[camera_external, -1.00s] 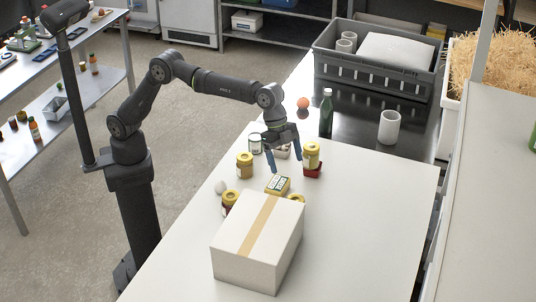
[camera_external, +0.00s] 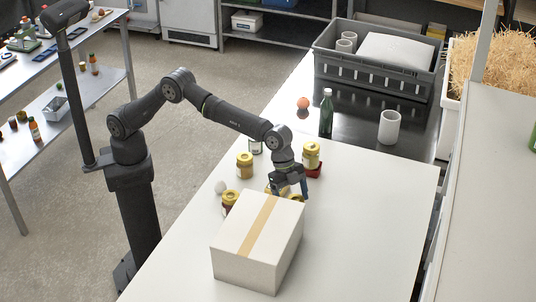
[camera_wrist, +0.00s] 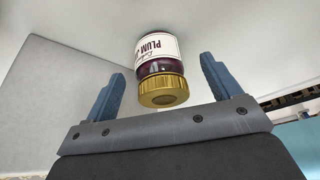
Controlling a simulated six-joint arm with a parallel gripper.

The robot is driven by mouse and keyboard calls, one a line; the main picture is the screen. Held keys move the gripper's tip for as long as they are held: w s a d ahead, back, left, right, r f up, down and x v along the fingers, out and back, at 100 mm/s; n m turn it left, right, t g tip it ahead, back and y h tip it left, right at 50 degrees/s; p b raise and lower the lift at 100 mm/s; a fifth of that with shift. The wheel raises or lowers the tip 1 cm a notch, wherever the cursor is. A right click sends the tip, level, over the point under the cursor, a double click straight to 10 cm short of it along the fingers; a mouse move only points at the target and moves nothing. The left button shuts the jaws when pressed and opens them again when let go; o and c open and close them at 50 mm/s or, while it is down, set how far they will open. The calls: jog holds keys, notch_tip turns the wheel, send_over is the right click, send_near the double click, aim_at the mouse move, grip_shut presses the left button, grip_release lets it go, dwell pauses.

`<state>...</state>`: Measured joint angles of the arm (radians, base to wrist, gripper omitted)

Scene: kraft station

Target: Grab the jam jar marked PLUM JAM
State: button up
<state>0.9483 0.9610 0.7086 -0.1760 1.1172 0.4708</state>
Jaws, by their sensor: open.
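In the wrist view, a jar of dark purple jam (camera_wrist: 160,66) has a gold lid and a white label with the readable word PLUM; the rest of the label is cut off by the curve. It stands between the two blue fingers of my gripper (camera_wrist: 162,78), with gaps on both sides. In the external view, my gripper (camera_external: 290,190) is low, just behind the white carton. A gold lid (camera_external: 297,198) shows there, partly hidden by the carton and fingers. My gripper is open and empty.
A taped white carton (camera_external: 255,248) stands close in front. The table's right side is clear.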

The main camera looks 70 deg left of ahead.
jog(key=shift+x, duration=1.85)
jog(key=shift+d+r, duration=0.1)
jog(key=shift+d, duration=0.1)
jog(key=c, duration=1.3)
jog(key=shift+r, duration=0.1)
